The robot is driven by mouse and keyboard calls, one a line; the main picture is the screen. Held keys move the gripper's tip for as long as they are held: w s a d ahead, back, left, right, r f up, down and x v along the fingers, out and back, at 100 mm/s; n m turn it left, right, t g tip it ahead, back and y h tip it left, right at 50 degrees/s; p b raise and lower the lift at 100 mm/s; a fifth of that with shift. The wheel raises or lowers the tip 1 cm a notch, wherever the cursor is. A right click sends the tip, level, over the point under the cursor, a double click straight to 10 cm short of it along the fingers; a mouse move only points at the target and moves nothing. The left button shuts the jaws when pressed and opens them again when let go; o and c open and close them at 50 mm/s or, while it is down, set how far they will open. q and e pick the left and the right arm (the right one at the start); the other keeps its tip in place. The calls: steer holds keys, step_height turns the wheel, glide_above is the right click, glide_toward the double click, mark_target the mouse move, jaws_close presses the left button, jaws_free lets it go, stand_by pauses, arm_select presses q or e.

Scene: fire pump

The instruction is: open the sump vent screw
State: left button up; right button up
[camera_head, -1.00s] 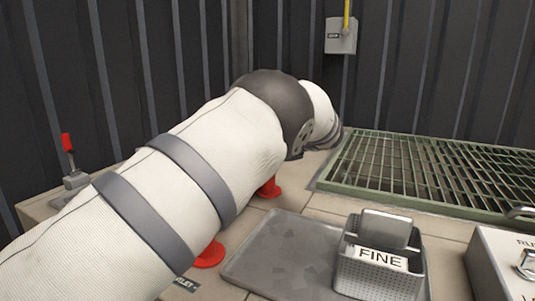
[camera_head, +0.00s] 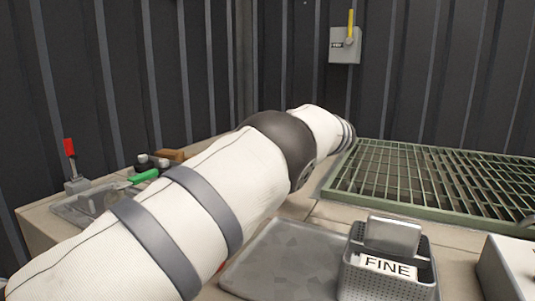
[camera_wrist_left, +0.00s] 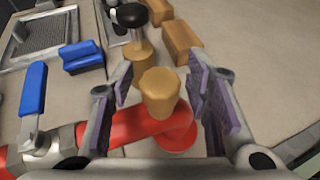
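In the left wrist view my left gripper (camera_wrist_left: 158,82) is open, its purple-padded fingers on either side of a brass cylindrical cap (camera_wrist_left: 160,92) on a red pipe (camera_wrist_left: 135,124). The fingers look apart from the cap. Just beyond it a black round knob (camera_wrist_left: 132,15) stands on a brass body (camera_wrist_left: 138,62). No label shows which of these is the sump vent screw. In the head view my left arm crosses from lower left to the centre and hides its own gripper and these parts. My right gripper is not in view.
A blue-handled lever (camera_wrist_left: 33,90) and blue blocks (camera_wrist_left: 82,57) lie left in the wrist view, brass-coloured blocks (camera_wrist_left: 181,42) beyond. In the head view a basket marked FINE (camera_head: 388,275) stands on a grey tray (camera_head: 285,258). A green grating (camera_head: 440,180) lies right; a grey switch box (camera_head: 345,45) hangs behind.

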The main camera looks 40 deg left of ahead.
arm_select(q)
steer(key=shift+r, duration=0.15)
steer(key=shift+d+r, duration=0.15)
steer(key=shift+d, duration=0.2)
steer(key=v, duration=1.1)
steer(key=shift+d, duration=0.1)
